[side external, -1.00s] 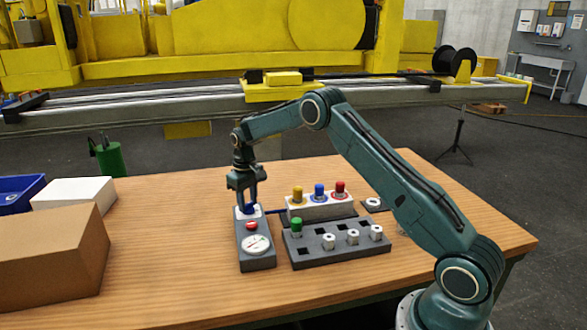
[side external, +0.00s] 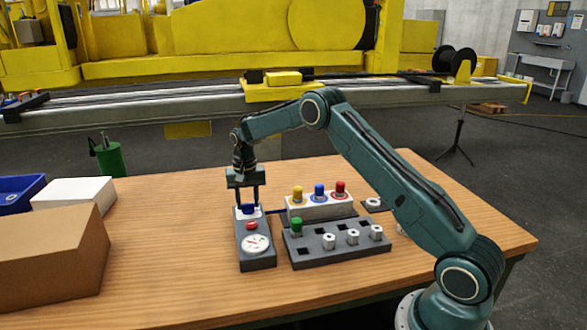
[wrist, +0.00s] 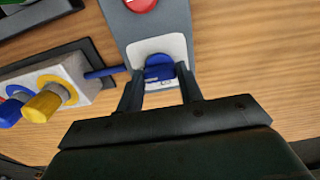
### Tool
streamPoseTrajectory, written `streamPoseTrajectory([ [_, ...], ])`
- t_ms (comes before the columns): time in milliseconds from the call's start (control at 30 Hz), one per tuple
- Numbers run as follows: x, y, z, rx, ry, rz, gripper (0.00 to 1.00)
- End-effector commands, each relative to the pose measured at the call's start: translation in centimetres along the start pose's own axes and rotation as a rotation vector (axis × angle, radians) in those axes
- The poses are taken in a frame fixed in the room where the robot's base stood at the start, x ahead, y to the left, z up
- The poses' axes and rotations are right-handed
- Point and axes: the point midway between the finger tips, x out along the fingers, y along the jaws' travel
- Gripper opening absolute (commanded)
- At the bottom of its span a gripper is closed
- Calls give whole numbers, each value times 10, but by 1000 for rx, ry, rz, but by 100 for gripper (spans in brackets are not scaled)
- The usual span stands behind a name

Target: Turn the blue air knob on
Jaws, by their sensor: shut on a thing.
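The blue air knob (side external: 248,209) sits on a white plate at the far end of a dark grey control box (side external: 257,263). My gripper (side external: 249,203) points straight down over it, one finger on each side, shut on the knob. The wrist view shows the blue knob (wrist: 158,70) between the two dark fingers of my gripper (wrist: 159,86). The fingers partly hide the knob's sides. The box also carries a red button (side external: 251,226) and a round white gauge (side external: 257,244).
A blue hose (wrist: 105,73) runs from the box to a white block (side external: 320,207) with yellow, blue and red caps. A grey rack (side external: 337,250) holds a green-capped part and several white fittings. A cardboard box (side external: 50,255) stands at left. Bare table lies between.

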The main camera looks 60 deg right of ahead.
Motion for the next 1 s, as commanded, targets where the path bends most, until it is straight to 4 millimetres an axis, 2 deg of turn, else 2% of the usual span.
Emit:
streamPoseTrajectory([
  [400,-2,-1,-2,14,9,-4,14],
  [433,-2,-1,-2,14,9,-4,40],
  [533,-2,-1,-2,13,7,-4,58],
  [1000,-6,0,-1,11,3,-1,58],
])
